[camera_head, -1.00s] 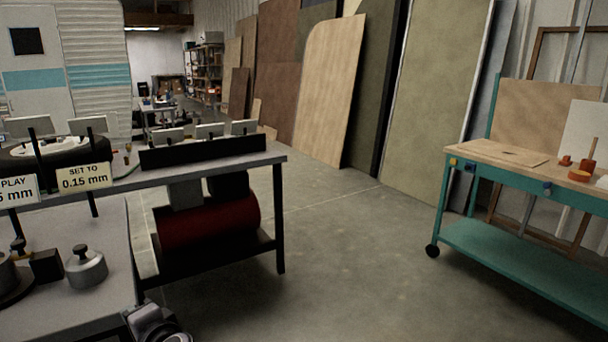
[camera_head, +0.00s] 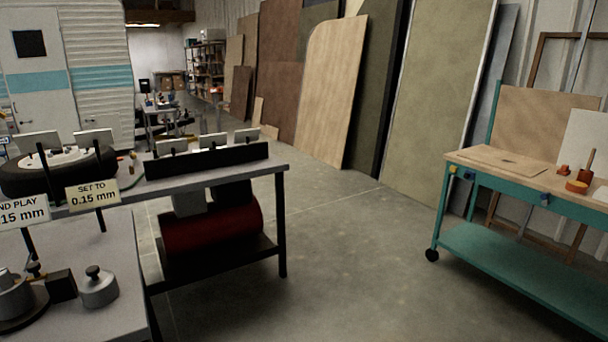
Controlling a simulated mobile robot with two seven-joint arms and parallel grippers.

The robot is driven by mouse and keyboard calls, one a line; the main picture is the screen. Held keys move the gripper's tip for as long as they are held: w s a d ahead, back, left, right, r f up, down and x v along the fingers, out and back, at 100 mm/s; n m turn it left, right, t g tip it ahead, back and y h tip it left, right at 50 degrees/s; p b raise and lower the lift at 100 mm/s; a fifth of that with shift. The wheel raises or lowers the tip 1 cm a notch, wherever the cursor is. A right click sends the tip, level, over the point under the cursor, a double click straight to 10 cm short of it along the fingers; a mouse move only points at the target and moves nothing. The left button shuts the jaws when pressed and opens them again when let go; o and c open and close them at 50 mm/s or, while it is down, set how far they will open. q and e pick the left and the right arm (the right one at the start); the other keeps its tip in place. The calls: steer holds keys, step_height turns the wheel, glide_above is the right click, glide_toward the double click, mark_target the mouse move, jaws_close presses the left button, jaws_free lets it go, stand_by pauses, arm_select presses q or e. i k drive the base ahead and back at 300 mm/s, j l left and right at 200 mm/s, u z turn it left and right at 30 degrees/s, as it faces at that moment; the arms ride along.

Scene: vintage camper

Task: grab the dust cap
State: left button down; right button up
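I cannot make out for certain which thing is the dust cap. A grey metal cylinder with a dark knob (camera_head: 98,288) stands upright on the near grey bench (camera_head: 110,245) at lower left. Beside it are a small black block (camera_head: 61,287) and another grey metal part (camera_head: 14,298) on a dark round base, cut off by the left edge. Neither of my grippers shows in the head view.
A wheel with a black tyre (camera_head: 58,172) lies behind a sign reading "SET TO 0.15 mm" (camera_head: 93,194). A red tank (camera_head: 212,228) sits under the far bench. A teal workbench (camera_head: 515,262) stands right. The floor (camera_head: 350,260) between is clear.

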mark_target(99, 288)
steer(key=u, duration=1.25)
steer(key=i+l, duration=0.05)
steer(key=l, duration=0.05)
